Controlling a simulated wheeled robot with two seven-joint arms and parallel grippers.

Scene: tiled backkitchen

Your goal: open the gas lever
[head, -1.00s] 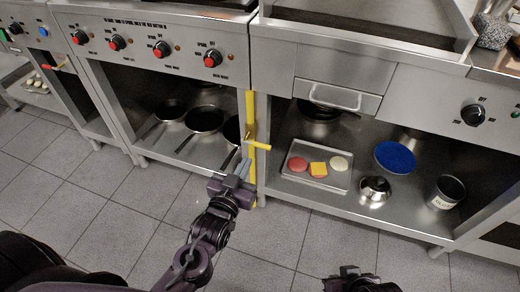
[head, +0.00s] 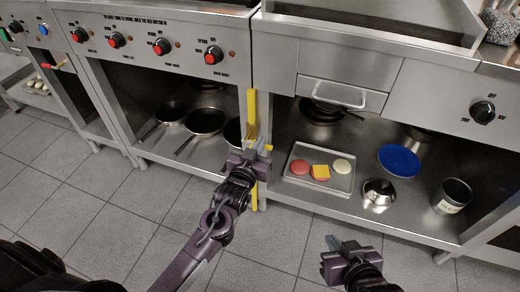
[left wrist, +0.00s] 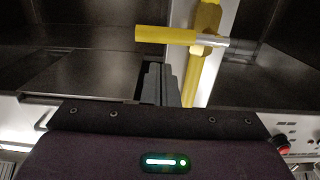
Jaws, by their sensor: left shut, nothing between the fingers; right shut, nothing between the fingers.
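The gas lever is a yellow handle (head: 268,148) on an upright yellow pipe (head: 251,105) between the two steel units. In the left wrist view the handle (left wrist: 165,34) sticks out sideways, across the pipe (left wrist: 198,78), with a silver stub at the pipe. My left gripper (head: 253,146) is shut and empty, right at the lever in the head view and hiding part of it. In the left wrist view its fingers (left wrist: 160,84) appear beside the pipe and below the handle; I cannot tell whether they touch. My right gripper (head: 338,243) is shut and empty above the floor.
The left unit has red knobs (head: 214,54) and holds several pans (head: 205,120). The right shelf holds a tray (head: 292,175) with food, a blue plate (head: 399,160), a metal bowl (head: 379,191) and a pot (head: 452,196). The tiled floor (head: 120,220) in front is clear.

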